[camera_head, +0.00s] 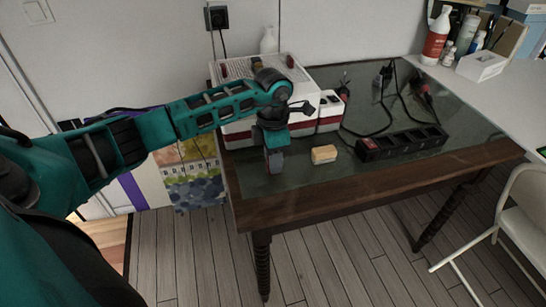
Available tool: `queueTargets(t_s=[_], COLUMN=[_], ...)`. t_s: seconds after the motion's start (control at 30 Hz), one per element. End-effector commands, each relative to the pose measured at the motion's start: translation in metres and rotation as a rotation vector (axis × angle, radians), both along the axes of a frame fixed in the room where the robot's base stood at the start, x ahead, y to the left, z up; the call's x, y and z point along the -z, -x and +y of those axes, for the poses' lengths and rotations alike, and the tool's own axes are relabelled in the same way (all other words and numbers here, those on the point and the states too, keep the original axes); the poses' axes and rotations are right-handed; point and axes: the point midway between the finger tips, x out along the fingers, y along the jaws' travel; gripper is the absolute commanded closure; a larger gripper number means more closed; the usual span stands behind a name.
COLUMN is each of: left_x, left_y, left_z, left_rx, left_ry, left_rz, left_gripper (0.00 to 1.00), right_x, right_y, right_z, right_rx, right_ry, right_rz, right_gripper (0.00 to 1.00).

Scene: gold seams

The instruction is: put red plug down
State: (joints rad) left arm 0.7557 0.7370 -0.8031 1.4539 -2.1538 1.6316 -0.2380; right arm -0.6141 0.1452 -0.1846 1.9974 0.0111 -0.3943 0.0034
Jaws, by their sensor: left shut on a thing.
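My left gripper (274,168) points down over the front left part of the glass-topped table (290,182). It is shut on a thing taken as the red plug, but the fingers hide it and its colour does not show. I cannot tell whether the fingertips touch the table. My right gripper is not in view.
A yellowish block (324,154) and a black power strip (401,143) lie to the right of my gripper. A white and red box (240,128) stands behind it. Black cables with reddish ends (422,87) lie further back. The front edge strip is clear.

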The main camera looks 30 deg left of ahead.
Motion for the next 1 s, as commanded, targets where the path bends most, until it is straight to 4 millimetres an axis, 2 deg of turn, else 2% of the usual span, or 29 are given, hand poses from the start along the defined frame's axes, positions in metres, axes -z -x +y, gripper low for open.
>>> queueTargets(t_s=[0.6,0.63,0.87,1.0], left_x=[0.011,0.011,0.011,0.011], left_y=[0.0,0.0,0.0,0.0], left_z=[0.0,0.0,0.0,0.0], left_rx=[0.0,0.0,0.0,0.0], left_ry=[0.0,0.0,0.0,0.0], left_rz=[0.0,0.0,0.0,0.0], left_gripper=[1.0,0.63,0.41,0.4], right_x=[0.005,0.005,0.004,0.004], right_y=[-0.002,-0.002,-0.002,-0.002], right_z=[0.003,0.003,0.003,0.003], right_rx=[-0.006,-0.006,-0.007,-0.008], right_ry=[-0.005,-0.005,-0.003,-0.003], right_rz=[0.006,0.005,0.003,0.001], right_gripper=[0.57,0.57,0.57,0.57])
